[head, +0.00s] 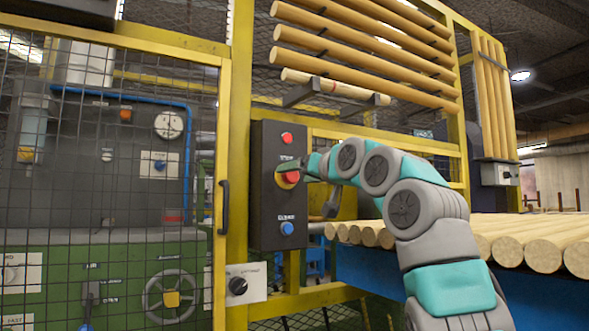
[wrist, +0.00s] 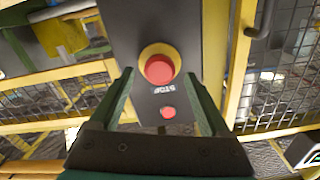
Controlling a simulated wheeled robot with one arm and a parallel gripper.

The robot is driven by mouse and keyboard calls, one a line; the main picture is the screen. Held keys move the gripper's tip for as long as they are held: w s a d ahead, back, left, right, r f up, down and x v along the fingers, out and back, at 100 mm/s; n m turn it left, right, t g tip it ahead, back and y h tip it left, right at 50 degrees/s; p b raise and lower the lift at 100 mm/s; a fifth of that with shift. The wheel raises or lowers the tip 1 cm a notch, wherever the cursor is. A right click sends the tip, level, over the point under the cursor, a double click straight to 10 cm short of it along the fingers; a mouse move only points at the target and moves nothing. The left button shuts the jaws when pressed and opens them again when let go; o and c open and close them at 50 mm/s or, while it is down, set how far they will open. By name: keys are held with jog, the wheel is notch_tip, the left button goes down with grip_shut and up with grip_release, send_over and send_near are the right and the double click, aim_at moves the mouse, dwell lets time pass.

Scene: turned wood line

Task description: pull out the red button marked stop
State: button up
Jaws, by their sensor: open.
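The red stop button (head: 289,177) sits on a yellow ring on a black control box (head: 264,220) fixed to the yellow frame. In the wrist view the button (wrist: 160,69) appears beyond and between my finger tips, with the upside-down label STOP (wrist: 167,88) beside it. My gripper (head: 303,170) is at the button from the right in the head view and partly covers it. In the wrist view my gripper (wrist: 159,76) is open, one finger on each side of the button. I cannot tell whether a finger touches it.
A small red button or lamp (head: 287,138) is above the stop button and a blue button (head: 287,228) below. A mesh door (head: 130,190) with a dark handle (head: 223,207) stands left. Wooden rods (head: 540,245) lie to the right.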

jog(key=shift+p+x, duration=0.35)
jog(key=shift+x, duration=0.75)
jog(key=shift+f, duration=0.1)
grip_shut()
